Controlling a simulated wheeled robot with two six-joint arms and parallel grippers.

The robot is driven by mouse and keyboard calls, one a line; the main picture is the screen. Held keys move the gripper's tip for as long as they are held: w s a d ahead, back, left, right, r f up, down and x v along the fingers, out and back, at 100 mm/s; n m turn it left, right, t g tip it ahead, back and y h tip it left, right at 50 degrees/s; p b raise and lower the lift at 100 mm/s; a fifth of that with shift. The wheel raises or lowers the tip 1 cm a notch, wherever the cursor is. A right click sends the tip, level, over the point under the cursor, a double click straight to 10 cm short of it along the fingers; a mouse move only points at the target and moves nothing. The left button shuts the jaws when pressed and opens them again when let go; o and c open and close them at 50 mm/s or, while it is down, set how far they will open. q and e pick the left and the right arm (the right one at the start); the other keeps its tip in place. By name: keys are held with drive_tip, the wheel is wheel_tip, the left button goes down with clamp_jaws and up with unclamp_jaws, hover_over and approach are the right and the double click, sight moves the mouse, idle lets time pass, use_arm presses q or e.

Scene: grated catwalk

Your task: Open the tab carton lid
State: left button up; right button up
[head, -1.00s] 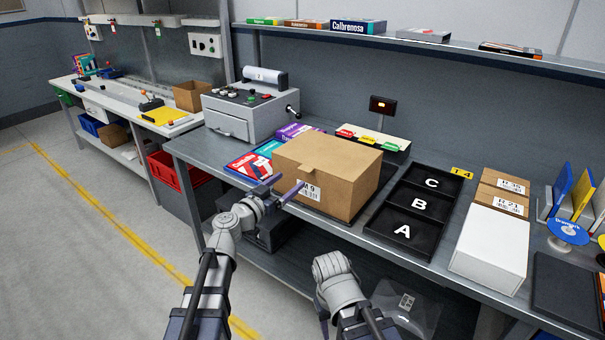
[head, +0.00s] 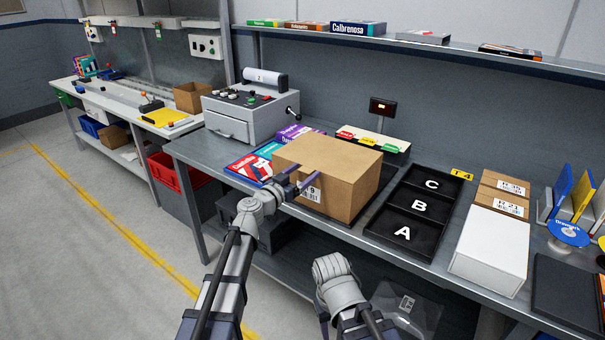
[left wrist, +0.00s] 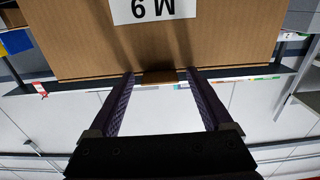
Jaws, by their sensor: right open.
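The closed brown carton (head: 345,165) stands on the grey workbench, a white label on its front. In the left wrist view the carton's front (left wrist: 220,45) fills the top, with the label (left wrist: 155,10) upside down. A small tab (left wrist: 160,77) shows at the lid's edge. My left gripper (head: 302,178) is at the carton's front upper edge. Its fingers (left wrist: 163,80) are apart, one on each side of the tab, with a gap to it. My right gripper (head: 333,268) is low in front of the bench, away from the carton; its fingertips are hard to make out.
A black tray (head: 404,232) marked A, B, C lies right of the carton. A white box (head: 490,250) is farther right. Flat books (head: 248,168) lie left of the carton, and a control console (head: 250,108) stands behind them. A shelf (head: 420,45) runs above the bench.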

use_arm(q)
clamp_jaws()
idle(0.5)
